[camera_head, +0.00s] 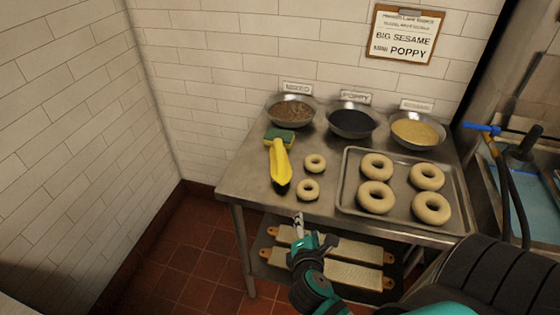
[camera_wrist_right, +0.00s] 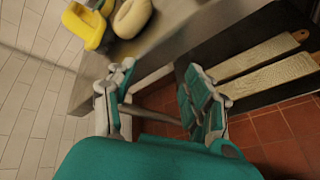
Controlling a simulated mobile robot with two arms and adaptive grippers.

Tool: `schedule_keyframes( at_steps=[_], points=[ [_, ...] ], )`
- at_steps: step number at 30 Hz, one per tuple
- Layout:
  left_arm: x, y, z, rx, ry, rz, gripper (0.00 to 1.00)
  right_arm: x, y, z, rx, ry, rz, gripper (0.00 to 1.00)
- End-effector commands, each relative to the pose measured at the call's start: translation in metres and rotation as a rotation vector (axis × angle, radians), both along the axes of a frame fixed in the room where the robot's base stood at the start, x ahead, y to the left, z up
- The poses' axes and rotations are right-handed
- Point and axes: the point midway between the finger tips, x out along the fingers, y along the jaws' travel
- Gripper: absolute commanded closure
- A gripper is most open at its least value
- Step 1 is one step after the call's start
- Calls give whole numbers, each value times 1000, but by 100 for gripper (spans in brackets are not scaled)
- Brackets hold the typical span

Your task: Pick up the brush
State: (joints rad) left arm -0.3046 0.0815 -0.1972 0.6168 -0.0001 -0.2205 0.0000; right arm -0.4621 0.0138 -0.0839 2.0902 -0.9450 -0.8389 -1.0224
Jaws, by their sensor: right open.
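The brush (camera_head: 280,165) is yellow with a dark end. It lies on the steel table near its left side, dark end toward the front edge. In the right wrist view the yellow brush (camera_wrist_right: 86,27) shows at the upper left, cut off by the frame edge. My right gripper (camera_head: 299,228) is in front of the table, a little right of the brush and apart from it. In its wrist view the right gripper (camera_wrist_right: 160,88) is open with nothing between the fingers. My left gripper is not in view.
A green sponge (camera_head: 281,138) sits behind the brush. Two small bagels (camera_head: 315,163) (camera_head: 308,190) lie to its right. A tray (camera_head: 345,185) holds several bagels. Bowls of mixed (camera_head: 291,112), poppy (camera_head: 352,124) and sesame (camera_head: 414,133) topping stand behind. Boards (camera_head: 345,250) lie on the lower shelf.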

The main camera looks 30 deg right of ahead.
Motion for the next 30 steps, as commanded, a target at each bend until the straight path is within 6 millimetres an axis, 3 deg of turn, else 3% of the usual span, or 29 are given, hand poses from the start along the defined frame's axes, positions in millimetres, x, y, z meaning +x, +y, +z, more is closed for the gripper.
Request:
schedule_keyframes(
  at_steps=[1, 3, 15, 20, 30],
  points=[
    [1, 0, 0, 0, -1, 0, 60, 3, -5, 21, -92, -6, 18, 48],
    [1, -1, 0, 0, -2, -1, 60, 9, -7, 33, -231, 14, 66, 48],
    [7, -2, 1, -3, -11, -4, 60, 44, 15, 76, -987, 191, 326, 48],
    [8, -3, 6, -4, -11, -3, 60, 57, 16, 82, -1099, 223, 359, 48],
    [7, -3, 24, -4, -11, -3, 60, 121, -17, 84, -1100, 222, 358, 48]
  ],
)
